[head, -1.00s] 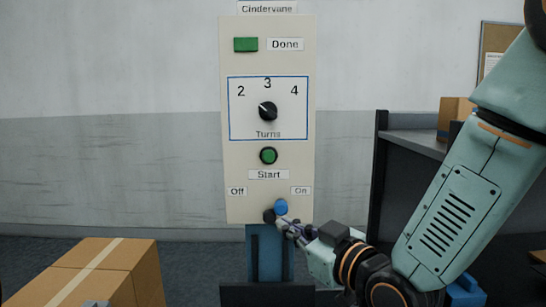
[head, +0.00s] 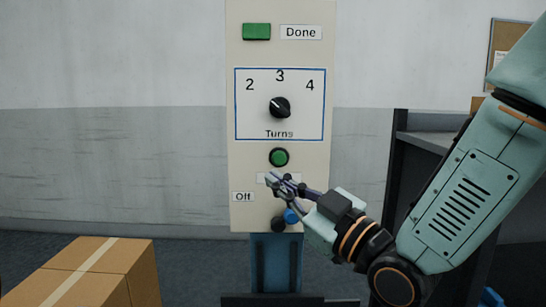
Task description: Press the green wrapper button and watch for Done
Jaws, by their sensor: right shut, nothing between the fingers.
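The cream control panel (head: 245,160) stands upright in the middle. Its round green Start button (head: 279,157) has a dark rim and is in plain view. The green Done lamp (head: 256,32) is at the top beside its label (head: 300,32). The black Turns knob (head: 280,107) has its pointer toward the upper left, near 2. My right gripper (head: 271,178) is shut and empty, with its tips just below the green button, in front of the Start label. It looks apart from the button. A blue-tipped switch (head: 291,216) is partly behind it, and the On label is hidden. My left gripper is out of view.
A taped cardboard box (head: 95,270) stands at the lower left. A dark shelf unit (head: 415,150) stands behind my right arm. A cork board (head: 510,50) hangs on the wall. Space left of the panel is clear above the box.

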